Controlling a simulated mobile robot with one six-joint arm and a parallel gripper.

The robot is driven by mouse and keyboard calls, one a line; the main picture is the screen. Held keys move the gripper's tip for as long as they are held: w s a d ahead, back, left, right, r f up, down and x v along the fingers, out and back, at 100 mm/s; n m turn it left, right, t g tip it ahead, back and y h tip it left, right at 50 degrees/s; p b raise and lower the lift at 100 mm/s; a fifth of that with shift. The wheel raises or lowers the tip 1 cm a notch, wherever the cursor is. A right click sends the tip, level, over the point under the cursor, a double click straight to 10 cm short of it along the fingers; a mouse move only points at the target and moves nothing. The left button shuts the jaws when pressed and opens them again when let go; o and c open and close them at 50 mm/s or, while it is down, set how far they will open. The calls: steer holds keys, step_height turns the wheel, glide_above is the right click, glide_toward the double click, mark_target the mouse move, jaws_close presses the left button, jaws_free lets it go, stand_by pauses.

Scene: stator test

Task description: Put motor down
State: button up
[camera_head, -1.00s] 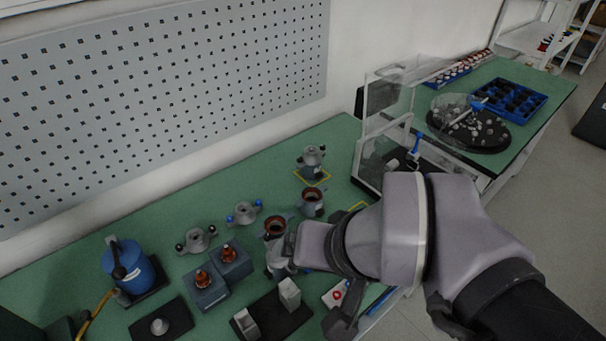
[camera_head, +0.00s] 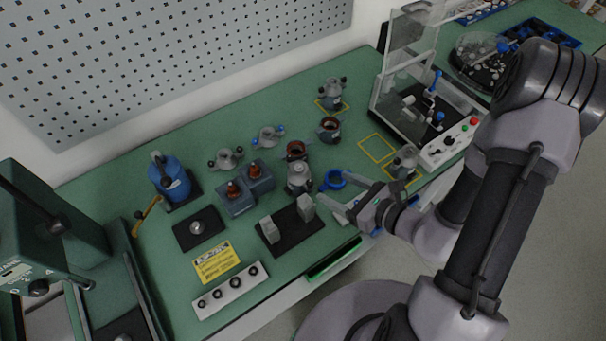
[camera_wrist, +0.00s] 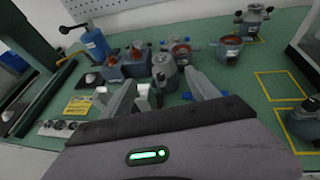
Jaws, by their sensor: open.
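My gripper (camera_head: 338,190) is open, with nothing between its fingers. It also shows in the wrist view (camera_wrist: 163,92), fingers spread. A grey motor (camera_head: 299,178) stands upright on the green bench just beyond the fingertips, apart from them; it is at the centre of the wrist view (camera_wrist: 166,72). Another grey motor (camera_head: 404,161) stands in a yellow outlined square at the right, also at the wrist view's right edge (camera_wrist: 304,122). A third motor (camera_head: 332,91) stands in a yellow square at the back. Two open housings with copper-coloured insides (camera_head: 329,128) (camera_head: 296,150) stand between.
An empty yellow square (camera_head: 377,147) lies left of the test station (camera_head: 440,125) with its clear cover. A blue ring (camera_head: 331,182) is near my fingers. A black plate (camera_head: 288,238) with metal blocks lies left of my gripper. A green press (camera_head: 55,225) stands far left.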

mark_target(305, 172)
steer(key=x, duration=0.4)
steer(key=b+x, duration=0.1)
steer(key=x, duration=0.4)
steer(key=f+b+x, duration=0.1)
steer(key=x, duration=0.4)
steer(key=shift+w+d, duration=0.1)
steer(key=shift+w, duration=0.05)
steer(key=shift+d, duration=0.1)
steer(key=shift+c, duration=0.2)
jaws_close()
